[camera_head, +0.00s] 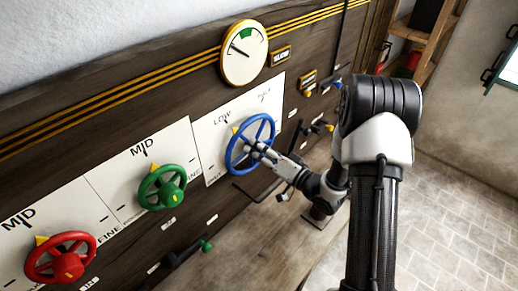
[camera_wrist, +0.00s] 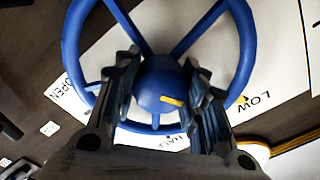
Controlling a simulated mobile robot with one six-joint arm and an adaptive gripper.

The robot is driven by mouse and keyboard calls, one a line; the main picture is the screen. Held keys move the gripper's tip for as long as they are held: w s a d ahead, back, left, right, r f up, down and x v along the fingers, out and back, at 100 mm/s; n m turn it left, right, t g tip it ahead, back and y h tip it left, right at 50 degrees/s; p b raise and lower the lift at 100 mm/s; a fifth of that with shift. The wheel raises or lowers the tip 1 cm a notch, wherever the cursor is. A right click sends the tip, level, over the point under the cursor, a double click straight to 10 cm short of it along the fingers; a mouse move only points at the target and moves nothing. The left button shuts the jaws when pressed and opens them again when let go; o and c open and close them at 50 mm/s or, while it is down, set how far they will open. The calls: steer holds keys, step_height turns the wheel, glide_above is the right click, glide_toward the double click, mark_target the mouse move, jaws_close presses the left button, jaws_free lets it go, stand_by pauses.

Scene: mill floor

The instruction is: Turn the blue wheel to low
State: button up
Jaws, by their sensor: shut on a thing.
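The blue wheel (camera_head: 233,155) is mounted on a white dial plate with LOW and a further label to its right. Its yellow pointer (camera_head: 235,130) sits at the upper left of the rim, beside the LOW mark. In the wrist view the pointer (camera_wrist: 243,101) also lies by LOW, with HALF and OPEN further around. My gripper (camera_head: 263,151) reaches in from the right and is shut on the wheel at its middle. In the wrist view its two fingers (camera_wrist: 164,98) stand on either side of the blue hub (camera_wrist: 158,85); their exact contact is partly hidden.
A green wheel (camera_head: 162,187) and a red wheel (camera_head: 60,258) sit to the left, each with a MID dial. A round gauge (camera_head: 244,53) hangs above. Small levers and handles project below and right of the blue wheel. Tiled floor lies open at the right.

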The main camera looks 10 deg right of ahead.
stand_by(0.3)
steer(key=o, duration=1.1)
steer(key=shift+c, duration=0.2)
steer(key=v, duration=1.2)
